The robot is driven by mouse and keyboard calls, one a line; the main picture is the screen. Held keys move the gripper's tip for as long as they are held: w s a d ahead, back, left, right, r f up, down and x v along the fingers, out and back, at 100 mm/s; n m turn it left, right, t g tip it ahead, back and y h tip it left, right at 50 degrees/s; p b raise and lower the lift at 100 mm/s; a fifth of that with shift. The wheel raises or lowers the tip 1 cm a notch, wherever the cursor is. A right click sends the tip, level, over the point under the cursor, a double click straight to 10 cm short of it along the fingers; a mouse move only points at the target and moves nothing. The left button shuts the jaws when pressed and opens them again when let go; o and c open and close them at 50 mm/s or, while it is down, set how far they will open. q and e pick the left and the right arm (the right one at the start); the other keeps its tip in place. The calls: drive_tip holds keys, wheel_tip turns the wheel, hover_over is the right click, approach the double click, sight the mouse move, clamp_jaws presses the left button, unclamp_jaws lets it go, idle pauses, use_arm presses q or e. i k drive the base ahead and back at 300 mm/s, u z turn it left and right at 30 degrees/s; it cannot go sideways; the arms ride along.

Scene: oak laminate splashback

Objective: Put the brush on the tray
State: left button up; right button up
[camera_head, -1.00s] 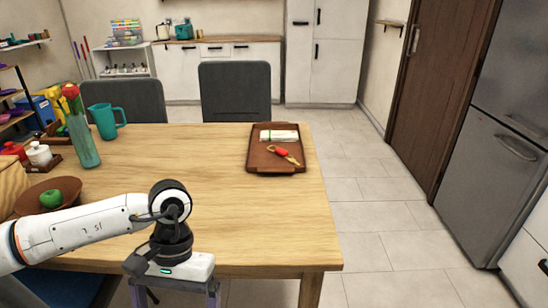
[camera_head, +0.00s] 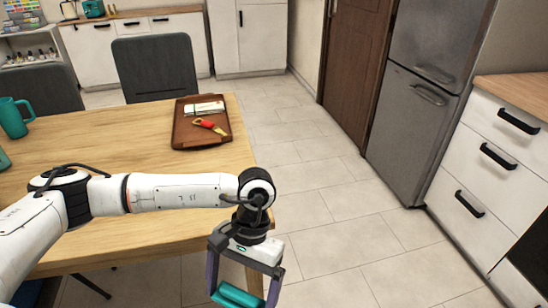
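The brown tray (camera_head: 178,130) lies on the right part of the wooden table, near its far edge. A white rolled item (camera_head: 204,108) and a red and yellow tool (camera_head: 211,126) lie on it. My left gripper (camera_head: 242,298) is at the bottom of the view, beyond the table's right edge, pointing down. Its fingers are well apart with a teal object (camera_head: 238,295) between them, seemingly held. The bottom edge cuts this object off. It may be the brush, but I see no bristles. No other brush shows. My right gripper is not in view.
The wooden table (camera_head: 120,140) has bare surface left of the tray. A teal pitcher (camera_head: 14,118) stands at the far left. A dark chair (camera_head: 155,68) is behind the table. Tiled floor (camera_head: 330,200) is clear to the right, before the fridge (camera_head: 415,100) and drawers (camera_head: 490,155).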

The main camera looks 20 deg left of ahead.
sight(180, 127)
drive_tip(key=z, duration=0.35)
drive_tip(key=i, duration=2.9)
drive_tip(key=u, duration=1.55)
drive_tip(key=i, duration=2.95)
drive_tip(key=u, duration=3.35)
